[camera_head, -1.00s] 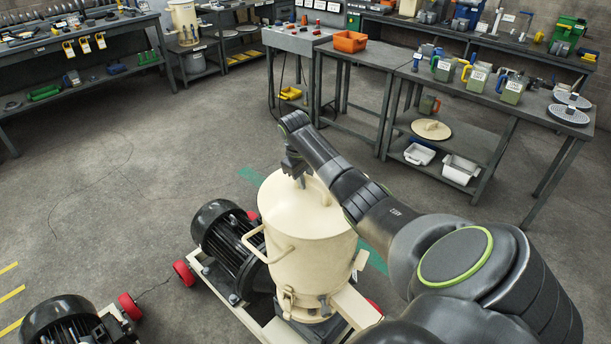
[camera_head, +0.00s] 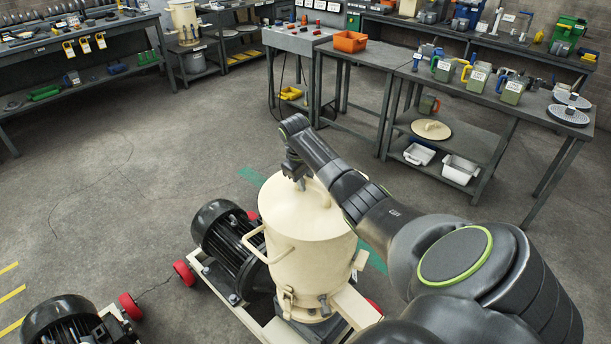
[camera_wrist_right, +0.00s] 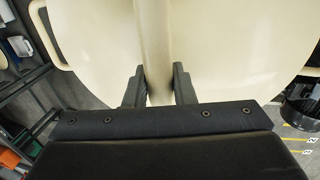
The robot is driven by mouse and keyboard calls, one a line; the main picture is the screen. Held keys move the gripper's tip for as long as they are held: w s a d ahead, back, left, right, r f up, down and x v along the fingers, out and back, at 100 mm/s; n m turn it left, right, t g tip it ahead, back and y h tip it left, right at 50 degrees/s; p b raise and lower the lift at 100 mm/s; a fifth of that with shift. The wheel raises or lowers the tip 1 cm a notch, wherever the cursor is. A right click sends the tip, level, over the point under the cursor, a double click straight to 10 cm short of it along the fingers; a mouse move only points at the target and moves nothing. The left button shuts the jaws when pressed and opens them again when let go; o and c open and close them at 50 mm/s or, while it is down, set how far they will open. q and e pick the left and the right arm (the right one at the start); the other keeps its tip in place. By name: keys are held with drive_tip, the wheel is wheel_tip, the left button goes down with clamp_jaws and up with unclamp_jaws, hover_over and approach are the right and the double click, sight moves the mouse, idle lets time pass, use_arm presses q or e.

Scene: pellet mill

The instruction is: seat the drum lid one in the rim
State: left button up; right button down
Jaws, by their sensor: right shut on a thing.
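The cream drum lid (camera_head: 290,222) lies over the top of the cream drum (camera_head: 315,268) in the head view. I cannot tell from here whether its edge is inside the rim all the way round. My right gripper (camera_head: 298,182) comes down on the lid from above and is shut on the lid's handle. In the right wrist view the cream handle bar (camera_wrist_right: 154,40) runs between the two dark fingers (camera_wrist_right: 160,88), with the lid's broad surface (camera_wrist_right: 230,45) behind it. My left gripper is not in view.
A black motor (camera_head: 232,243) sits left of the drum on a white wheeled frame (camera_head: 250,318). A second cream lid (camera_head: 431,129) lies on the lower shelf of the right bench (camera_head: 465,141).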

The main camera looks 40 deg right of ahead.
idle(0.3)
drive_tip(key=c, duration=1.5)
unclamp_jaws()
drive_tip(key=shift+c, duration=0.2)
drive_tip(key=o, duration=0.4)
drive_tip(key=shift+s, duration=0.1)
drive_tip(key=shift+o, duration=1.1)
drive_tip(key=shift+f, duration=0.15)
drive_tip(key=o, duration=0.3)
drive_tip(key=shift+o, duration=0.2)
wheel_tip(320, 180, up, 9)
drive_tip(key=a, duration=0.1)
drive_tip(key=shift+a, duration=0.4)
